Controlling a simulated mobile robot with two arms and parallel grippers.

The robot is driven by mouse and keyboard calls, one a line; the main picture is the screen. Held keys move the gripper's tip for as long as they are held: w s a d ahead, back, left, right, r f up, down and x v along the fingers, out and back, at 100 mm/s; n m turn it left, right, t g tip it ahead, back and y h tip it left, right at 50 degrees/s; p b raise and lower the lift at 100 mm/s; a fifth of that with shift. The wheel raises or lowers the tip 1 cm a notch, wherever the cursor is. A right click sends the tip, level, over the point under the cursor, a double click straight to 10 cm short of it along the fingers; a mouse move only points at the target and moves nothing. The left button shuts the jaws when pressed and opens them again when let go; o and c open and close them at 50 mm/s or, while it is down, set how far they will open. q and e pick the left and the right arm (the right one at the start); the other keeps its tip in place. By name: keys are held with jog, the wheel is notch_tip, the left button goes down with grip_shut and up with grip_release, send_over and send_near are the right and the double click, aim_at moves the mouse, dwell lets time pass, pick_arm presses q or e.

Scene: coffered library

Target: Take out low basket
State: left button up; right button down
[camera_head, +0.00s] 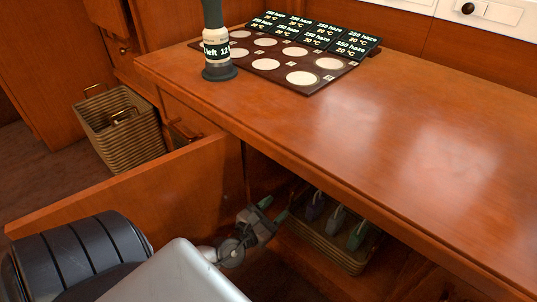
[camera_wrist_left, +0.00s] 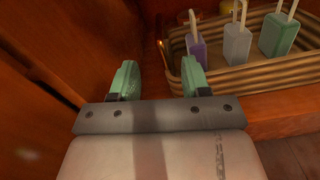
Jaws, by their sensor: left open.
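The low basket (camera_head: 326,254) is a woven tan basket inside the open compartment under the desk, holding purple, grey and green blocks with light handles. In the left wrist view the basket (camera_wrist_left: 245,78) lies at the upper right, its left end just beyond my right finger. My left gripper (camera_head: 274,209) is inside the compartment opening at the basket's left side. Its green fingertips (camera_wrist_left: 160,78) are open with nothing between them. A small brass piece, perhaps a handle, shows at the basket's left end. Its far side is partly hidden by the desk top. My right gripper is not in view.
An open wooden door (camera_head: 130,187) stands to the left of the compartment. A taller wicker basket (camera_head: 120,125) sits on the floor beyond it. The desk top (camera_head: 400,135) carries a dark tray of discs and labels (camera_head: 285,62) and a green-handled stamp-like object (camera_head: 217,48).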

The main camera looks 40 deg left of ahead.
aim_at(291, 195)
pick_arm(q)
jog(key=w, duration=0.8)
jog(key=shift+w+d+b, duration=0.15)
jog(key=shift+w+b, duration=0.1)
jog(key=shift+b, duration=0.15)
jog(key=shift+c, duration=0.2)
grip_shut()
